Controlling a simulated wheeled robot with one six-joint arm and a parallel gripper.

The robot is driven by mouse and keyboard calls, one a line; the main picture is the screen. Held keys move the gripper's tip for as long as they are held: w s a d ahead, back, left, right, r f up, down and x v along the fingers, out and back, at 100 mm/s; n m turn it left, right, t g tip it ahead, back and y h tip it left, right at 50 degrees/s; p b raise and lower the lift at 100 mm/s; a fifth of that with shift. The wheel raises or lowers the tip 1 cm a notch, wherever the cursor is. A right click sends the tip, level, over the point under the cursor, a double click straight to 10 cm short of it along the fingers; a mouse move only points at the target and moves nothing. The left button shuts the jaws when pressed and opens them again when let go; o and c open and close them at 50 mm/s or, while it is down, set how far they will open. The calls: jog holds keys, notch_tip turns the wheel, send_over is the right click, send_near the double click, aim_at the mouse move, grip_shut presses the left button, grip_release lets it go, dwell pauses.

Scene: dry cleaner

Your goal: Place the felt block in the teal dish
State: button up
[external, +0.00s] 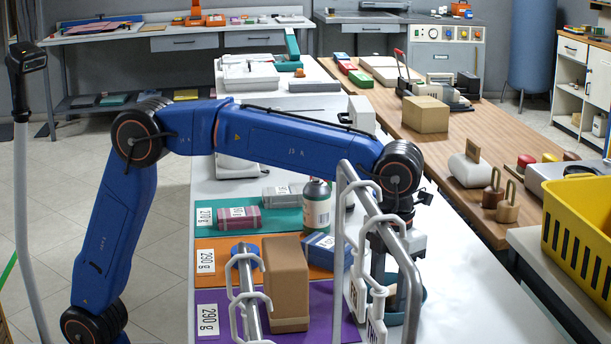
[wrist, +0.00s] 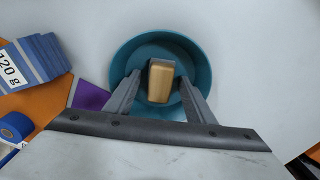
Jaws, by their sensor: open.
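The teal dish (wrist: 199,55) lies below my gripper in the wrist view. A tan block (wrist: 160,80), which looks like the felt block, is inside the dish's outline. My gripper (wrist: 160,90) is open, with one finger on each side of the block and narrow gaps showing. In the external view my gripper points down at the dish (external: 421,298), which is partly hidden by a metal rail and hanging links. The block is mostly hidden there. I cannot tell exactly how the block rests on the dish floor.
A metal rail (external: 388,222) with hanging links stands close in front of my gripper. Left are a brown box (external: 287,280), a blue bundle labelled 120 g (wrist: 32,65), a bottle (external: 316,205) and coloured mats. The white tabletop (external: 480,310) to the right is clear.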

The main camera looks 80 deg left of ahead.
aim_at(390, 290)
notch_tip(390, 290, up, 12)
dwell(0.6)
jog(key=shift+r, duration=0.1)
